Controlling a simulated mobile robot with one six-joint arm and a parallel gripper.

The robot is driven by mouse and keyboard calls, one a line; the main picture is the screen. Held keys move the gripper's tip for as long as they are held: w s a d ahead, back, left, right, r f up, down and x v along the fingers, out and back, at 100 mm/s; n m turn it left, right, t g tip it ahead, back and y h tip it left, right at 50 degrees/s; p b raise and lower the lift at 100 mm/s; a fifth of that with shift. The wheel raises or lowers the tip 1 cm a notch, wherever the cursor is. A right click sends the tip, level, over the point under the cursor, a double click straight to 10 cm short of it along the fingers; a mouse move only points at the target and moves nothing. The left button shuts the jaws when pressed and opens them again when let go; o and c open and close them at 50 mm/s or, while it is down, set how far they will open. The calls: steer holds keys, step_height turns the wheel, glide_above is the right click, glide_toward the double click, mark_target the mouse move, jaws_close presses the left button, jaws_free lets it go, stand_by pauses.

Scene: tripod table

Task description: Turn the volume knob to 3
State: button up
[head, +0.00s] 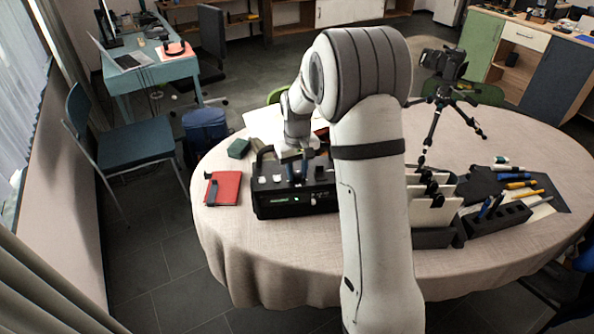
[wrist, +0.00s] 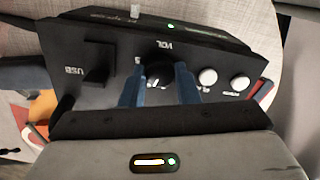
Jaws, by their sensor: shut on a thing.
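The black device (head: 291,202) sits on the round cloth-covered table near its left front edge. In the wrist view its top panel (wrist: 215,63) shows the label VOL beside a black knob (wrist: 160,73). My gripper (head: 293,174) reaches down onto the panel from above. In the wrist view the blue fingers of my gripper (wrist: 160,88) stand on either side of the knob, shut on it. A white mark shows on the knob, and one digit beside it is partly covered by a finger. I cannot tell which number the mark points to.
Two white round buttons (wrist: 208,77) are right of the knob, and a USB block (wrist: 98,62) is left. A red notebook (head: 224,188) lies left of the device. Upright cards in a holder (head: 432,238) and a camera tripod (head: 434,125) stand to the right.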

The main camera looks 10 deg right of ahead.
mark_target(297, 174)
stand_by(0.3)
steer(key=o, duration=1)
steer(key=shift+c, duration=0.2)
steer(key=shift+r, duration=3.9)
steer(key=s+r+m+t, duration=0.1)
steer(key=s+r, duration=0.1)
steer(key=s, duration=1.2)
steer(key=s+r+m+t, duration=0.1)
steer(key=s+r, duration=0.2)
steer(key=s, duration=1.2)
steer(key=shift+t, duration=0.3)
